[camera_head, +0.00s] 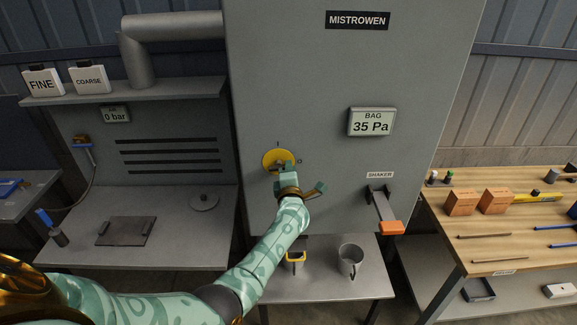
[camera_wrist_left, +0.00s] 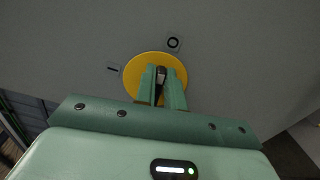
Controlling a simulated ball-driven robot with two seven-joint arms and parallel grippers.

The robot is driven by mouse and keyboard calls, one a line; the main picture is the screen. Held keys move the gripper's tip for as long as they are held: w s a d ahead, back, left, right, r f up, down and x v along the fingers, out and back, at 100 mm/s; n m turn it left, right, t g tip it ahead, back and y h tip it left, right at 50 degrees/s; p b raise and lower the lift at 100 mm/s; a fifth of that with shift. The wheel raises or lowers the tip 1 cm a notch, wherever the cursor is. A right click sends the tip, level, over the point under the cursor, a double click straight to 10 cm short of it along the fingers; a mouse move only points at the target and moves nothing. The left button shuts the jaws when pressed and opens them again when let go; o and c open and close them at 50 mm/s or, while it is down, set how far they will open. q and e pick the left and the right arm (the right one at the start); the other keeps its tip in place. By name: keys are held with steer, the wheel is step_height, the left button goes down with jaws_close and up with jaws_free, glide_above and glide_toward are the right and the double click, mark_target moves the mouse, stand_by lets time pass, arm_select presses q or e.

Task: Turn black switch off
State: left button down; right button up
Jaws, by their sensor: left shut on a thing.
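The black switch (camera_wrist_left: 161,75) sits on a yellow round plate (camera_wrist_left: 136,75) on the grey cabinet front. In the left wrist view its dark handle shows between the two green fingers of my left gripper (camera_wrist_left: 161,78), which is shut on it. An I mark lies left of the plate and an O mark above it. In the head view the yellow plate (camera_head: 271,157) has I above and O at its right. There my left gripper (camera_head: 284,168) covers the switch handle. Which mark the handle points to is hard to tell. My right gripper is out of view.
A shaker lever with an orange grip (camera_head: 391,228) juts out at the right of the cabinet. Below, a small table holds a metal mug (camera_head: 350,260) and a yellow-handled item (camera_head: 295,257). A wooden bench (camera_head: 490,250) with bricks and tools stands right.

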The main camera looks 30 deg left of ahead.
arm_select(q)
steer(key=shift+f+m, duration=0.15)
steer(key=shift+m, duration=0.65)
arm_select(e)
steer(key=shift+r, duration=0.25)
arm_select(q)
steer(key=c, duration=1.5)
jaws_free()
steer(key=shift+f, duration=0.1)
